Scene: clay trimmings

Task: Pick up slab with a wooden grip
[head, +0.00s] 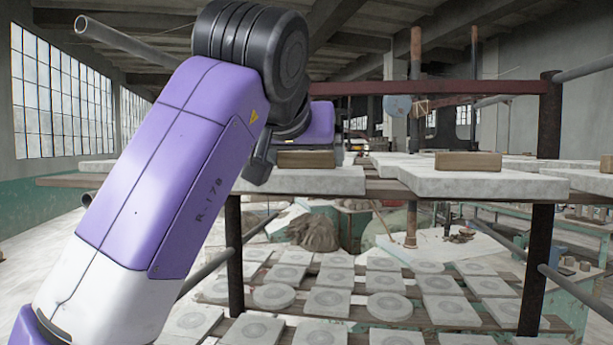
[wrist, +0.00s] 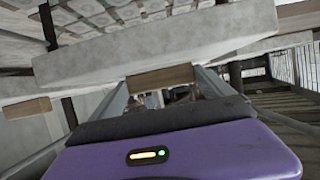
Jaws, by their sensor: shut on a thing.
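A pale grey slab with a wooden grip (wrist: 165,48) spans the upper part of the wrist view. Its brown wooden grip (wrist: 158,81) lies between the two fingers of my gripper (wrist: 164,78), which is shut on it. In the head view this slab (head: 315,183) is at the centre by the shelf, with its grip (head: 305,158) on top. My arm covers the slab's left part and my fingers there. I cannot tell whether the slab touches the shelf.
A second slab (head: 490,184) with a wooden grip (head: 468,161) lies on the shelf to the right. Dark posts (head: 536,250) and a red rail (head: 430,87) frame the rack. Several round-patterned tiles (head: 388,306) lie on lower boards.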

